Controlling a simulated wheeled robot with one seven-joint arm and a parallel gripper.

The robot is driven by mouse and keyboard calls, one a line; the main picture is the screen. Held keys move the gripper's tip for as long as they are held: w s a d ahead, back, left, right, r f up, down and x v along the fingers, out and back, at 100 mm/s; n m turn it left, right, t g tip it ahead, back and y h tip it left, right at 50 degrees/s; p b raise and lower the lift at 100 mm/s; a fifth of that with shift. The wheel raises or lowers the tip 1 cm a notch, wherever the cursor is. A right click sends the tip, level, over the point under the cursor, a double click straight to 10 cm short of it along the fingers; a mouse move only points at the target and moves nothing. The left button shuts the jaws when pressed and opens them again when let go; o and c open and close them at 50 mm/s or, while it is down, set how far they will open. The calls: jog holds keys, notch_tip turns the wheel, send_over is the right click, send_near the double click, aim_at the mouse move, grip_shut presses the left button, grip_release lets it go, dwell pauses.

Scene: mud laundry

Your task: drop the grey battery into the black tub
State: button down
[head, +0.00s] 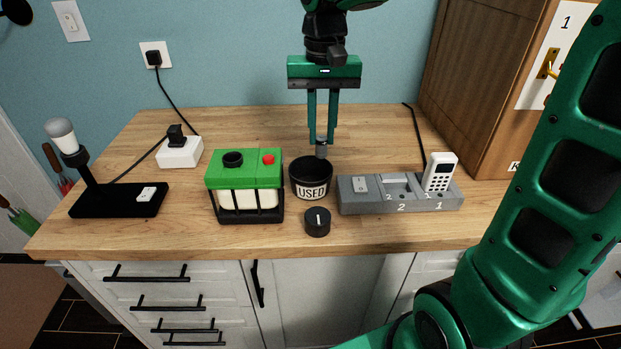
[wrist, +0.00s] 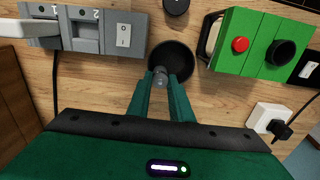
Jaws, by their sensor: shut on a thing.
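My gripper (head: 321,138) is shut on the grey battery (head: 321,150), a small grey cylinder held upright at the fingertips. In the head view the battery hangs at the back rim of the black tub (head: 311,192), which is marked "USED". In the wrist view the battery (wrist: 160,76) shows between the fingertips of my gripper (wrist: 162,84), in front of the tub's opening (wrist: 178,58). The part of the tub's inside that I see is dark, and I cannot tell if anything lies in it.
A green-topped box (head: 244,170) with a red button stands left of the tub. A grey dock (head: 400,207) with a switch and a white handset (head: 439,172) stands on the right. A black knob (head: 317,221) sits in front. A lamp base (head: 120,200) is at the far left.

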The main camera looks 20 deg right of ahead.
aim_at(319, 137)
jog(key=shift+a+f, duration=0.15)
jog(key=shift+f, duration=0.95)
jog(key=shift+a+f, duration=0.15)
jog(key=shift+f, duration=0.95)
jog(key=c, duration=1.5)
grip_release()
jog(key=shift+w+r, duration=0.1)
jog(key=shift+r, duration=0.4)
notch_tip(319, 137, up, 10)
jog(key=shift+f, duration=0.15)
